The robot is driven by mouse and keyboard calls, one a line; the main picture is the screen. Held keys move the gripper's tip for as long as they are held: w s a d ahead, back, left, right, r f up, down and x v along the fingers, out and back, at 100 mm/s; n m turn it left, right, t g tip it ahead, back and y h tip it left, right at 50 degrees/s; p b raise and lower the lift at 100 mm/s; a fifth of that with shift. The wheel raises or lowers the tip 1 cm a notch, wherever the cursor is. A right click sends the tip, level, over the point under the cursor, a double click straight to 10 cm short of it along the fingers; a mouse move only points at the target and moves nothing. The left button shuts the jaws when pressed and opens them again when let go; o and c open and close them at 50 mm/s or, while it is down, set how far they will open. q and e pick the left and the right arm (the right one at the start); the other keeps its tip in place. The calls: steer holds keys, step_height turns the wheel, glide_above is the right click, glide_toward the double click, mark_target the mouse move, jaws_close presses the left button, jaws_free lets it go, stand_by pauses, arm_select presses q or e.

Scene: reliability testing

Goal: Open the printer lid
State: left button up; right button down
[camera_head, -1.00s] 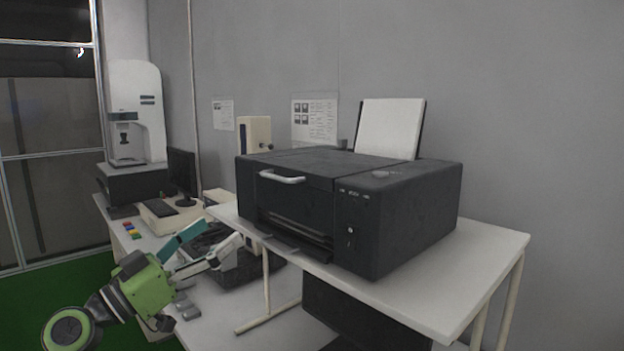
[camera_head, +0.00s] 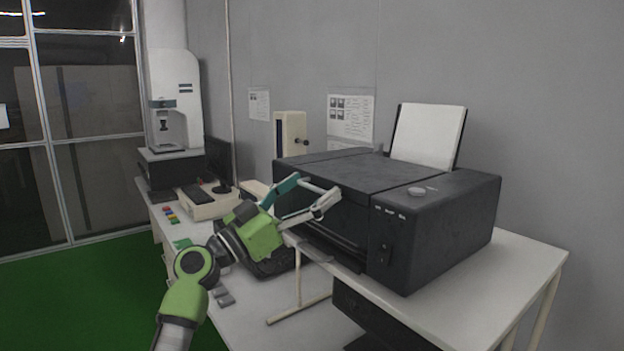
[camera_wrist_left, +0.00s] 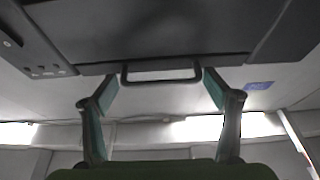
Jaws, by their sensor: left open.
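The black printer (camera_head: 440,232) stands on a white table, its flat lid (camera_head: 362,171) down and shut. The light lid handle (camera_head: 317,187) is at the lid's front edge, partly covered by my gripper in the head view. In the left wrist view, the handle (camera_wrist_left: 160,77) looks like a dark U-shaped bar under the lid (camera_wrist_left: 165,30). My left gripper (camera_head: 314,191) is open at the handle. In the left wrist view, the left gripper (camera_wrist_left: 159,88) has one finger on each side of the handle, with gaps visible. My right gripper is not in view.
Paper (camera_head: 428,136) stands in the printer's rear feeder. The white table (camera_head: 520,268) has bare room to the right of the printer. A lower desk to the left holds a monitor (camera_head: 219,162), a keyboard and a white machine (camera_head: 176,100). A grey wall stands behind.

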arm_select(q)
steer(key=shift+w+d, duration=0.2)
steer(key=shift+d, duration=0.1)
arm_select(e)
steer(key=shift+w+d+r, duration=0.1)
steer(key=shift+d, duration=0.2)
